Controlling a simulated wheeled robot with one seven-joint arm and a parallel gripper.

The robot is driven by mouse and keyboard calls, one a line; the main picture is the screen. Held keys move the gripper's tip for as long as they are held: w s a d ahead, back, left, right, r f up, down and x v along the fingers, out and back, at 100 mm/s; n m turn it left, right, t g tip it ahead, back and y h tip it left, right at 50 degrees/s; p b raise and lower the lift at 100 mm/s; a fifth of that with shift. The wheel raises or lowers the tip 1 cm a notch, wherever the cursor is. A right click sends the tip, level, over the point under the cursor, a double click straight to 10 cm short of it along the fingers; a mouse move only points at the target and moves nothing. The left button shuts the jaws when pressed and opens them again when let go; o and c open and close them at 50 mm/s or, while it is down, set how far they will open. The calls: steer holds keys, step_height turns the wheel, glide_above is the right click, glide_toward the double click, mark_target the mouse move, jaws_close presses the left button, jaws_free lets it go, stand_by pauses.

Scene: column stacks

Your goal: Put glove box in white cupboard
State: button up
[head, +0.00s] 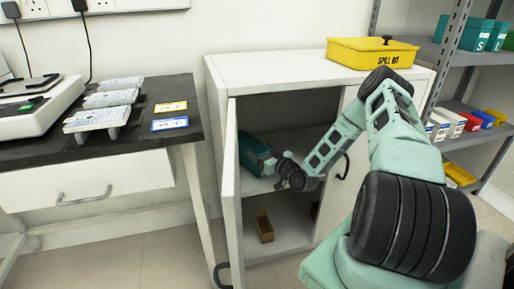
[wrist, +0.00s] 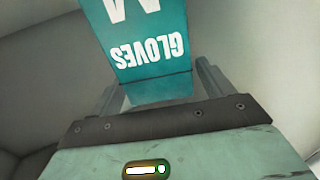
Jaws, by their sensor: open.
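The glove box (wrist: 150,45) is teal with white "GLOVES" lettering. In the wrist view it lies between the two fingers of my gripper (wrist: 156,82), which is open. In the head view the teal box (head: 252,152) is inside the white cupboard (head: 218,82), on the upper shelf at the left. My gripper (head: 270,165) reaches into the cupboard right behind it. The box's far end and its underside are hidden. The cupboard's left door (head: 231,195) stands open.
A small brown container (head: 264,225) stands in the cupboard's lower compartment. A yellow spill kit (head: 372,52) sits on the cupboard top. A black-topped bench (head: 130,140) is at the left, and a metal rack (head: 455,50) with boxes is at the right.

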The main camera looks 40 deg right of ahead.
steer(key=s+p, duration=0.1)
steer(key=s, duration=0.7)
steer(key=shift+s+a+r, duration=0.15)
steer(key=shift+s+a, duration=0.15)
steer(key=shift+s, duration=0.1)
steer(key=shift+s, duration=0.1)
